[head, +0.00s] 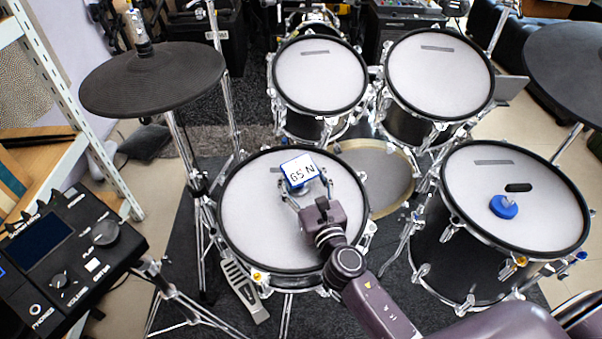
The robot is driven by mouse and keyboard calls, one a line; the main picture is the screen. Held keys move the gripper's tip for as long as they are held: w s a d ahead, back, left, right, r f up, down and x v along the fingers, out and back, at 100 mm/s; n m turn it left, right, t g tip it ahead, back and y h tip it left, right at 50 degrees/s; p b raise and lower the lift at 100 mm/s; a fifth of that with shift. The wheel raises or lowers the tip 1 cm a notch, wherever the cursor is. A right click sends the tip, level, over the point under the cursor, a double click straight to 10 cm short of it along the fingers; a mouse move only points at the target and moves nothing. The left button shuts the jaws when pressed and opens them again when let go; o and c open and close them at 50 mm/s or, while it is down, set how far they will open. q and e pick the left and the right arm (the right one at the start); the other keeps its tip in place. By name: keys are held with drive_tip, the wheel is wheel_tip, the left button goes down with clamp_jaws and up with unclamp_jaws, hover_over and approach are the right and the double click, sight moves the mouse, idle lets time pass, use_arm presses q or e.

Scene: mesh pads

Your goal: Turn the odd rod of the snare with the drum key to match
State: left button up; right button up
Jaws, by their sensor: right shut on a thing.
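The snare (250,225), with a pale head and black hoop, stands in the middle of the head view. My right gripper (307,186) is over its head, shut on a white, blue-edged tag (299,171) with dark characters. A grey part beneath the tag is mostly hidden by the fingers. A yellow mark (257,276) shows at a lug on the snare's near rim; I cannot tell which rod is odd. A blue disc with a pale stem (504,206), perhaps the drum key, lies on the floor tom's head. My left gripper is not in view.
The floor tom (480,235) stands at the right, with a black oval pad (518,187) on its head. Two rack toms (320,78) stand behind. A cymbal pad (152,80) and a drum module (65,250) are at the left. Stands crowd the snare's sides.

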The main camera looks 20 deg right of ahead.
drive_tip(key=o, duration=1.8)
drive_tip(key=shift+r, duration=0.1)
drive_tip(key=shift+o, duration=0.2)
drive_tip(key=shift+f, duration=0.2)
drive_tip(key=s, duration=1.2)
drive_tip(key=shift+d+r, duration=0.1)
drive_tip(key=shift+r, duration=0.05)
